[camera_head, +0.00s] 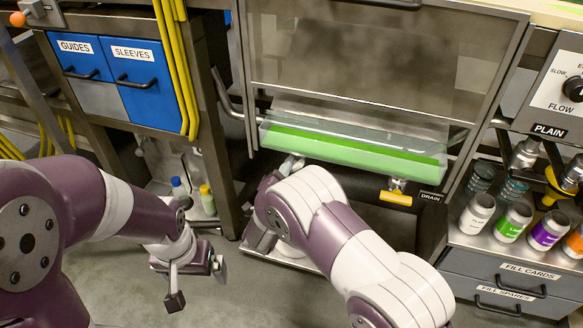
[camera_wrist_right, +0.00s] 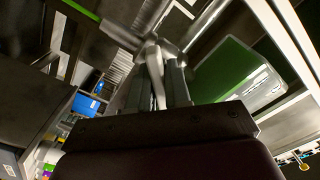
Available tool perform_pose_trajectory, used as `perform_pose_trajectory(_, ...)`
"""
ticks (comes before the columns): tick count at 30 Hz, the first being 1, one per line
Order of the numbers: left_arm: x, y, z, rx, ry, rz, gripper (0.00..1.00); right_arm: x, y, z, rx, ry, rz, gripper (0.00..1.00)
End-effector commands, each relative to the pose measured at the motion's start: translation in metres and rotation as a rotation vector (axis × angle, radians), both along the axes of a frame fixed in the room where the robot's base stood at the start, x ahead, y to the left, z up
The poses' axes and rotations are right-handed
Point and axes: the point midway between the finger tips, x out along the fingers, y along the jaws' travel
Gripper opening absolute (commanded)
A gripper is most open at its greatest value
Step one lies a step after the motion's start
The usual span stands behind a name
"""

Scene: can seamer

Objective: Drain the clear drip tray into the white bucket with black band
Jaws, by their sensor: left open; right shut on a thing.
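The clear drip tray (camera_head: 350,148), holding green liquid, spans the machine's front below the big clear panel. A yellow drain handle (camera_head: 396,198) sits under it, beside a DRAIN label. I cannot make out the white bucket with black band; my right arm covers much of the area below the tray's left part. My left gripper (camera_head: 198,284) is open and empty above the floor, left of the machine. My right gripper (camera_wrist_right: 165,85) is shut on a pale metal bar (camera_wrist_right: 152,55), whose identity I cannot tell. In the head view my right arm hides that gripper.
A blue drawer cabinet (camera_head: 110,75) with yellow hoses stands at left, bottles (camera_head: 206,198) beneath. Several labelled jars (camera_head: 512,222) stand on a drawer unit (camera_head: 500,275) at right. A low metal platform (camera_head: 300,263) lies under my right arm. Floor is clear near my left gripper.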

Motion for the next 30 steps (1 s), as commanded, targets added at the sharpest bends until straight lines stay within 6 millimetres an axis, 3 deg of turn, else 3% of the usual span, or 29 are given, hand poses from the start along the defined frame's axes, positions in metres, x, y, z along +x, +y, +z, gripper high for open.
perform_pose_trajectory(11,0.000,0.000,0.011,0.000,0.000,0.000,1.00,0.000,0.000,0.002,-0.071,0.025,0.000,0.00)
perform_pose_trajectory(30,0.000,0.000,0.056,0.000,0.000,0.000,1.00,-0.001,-0.001,0.002,-0.548,0.180,0.000,0.00)
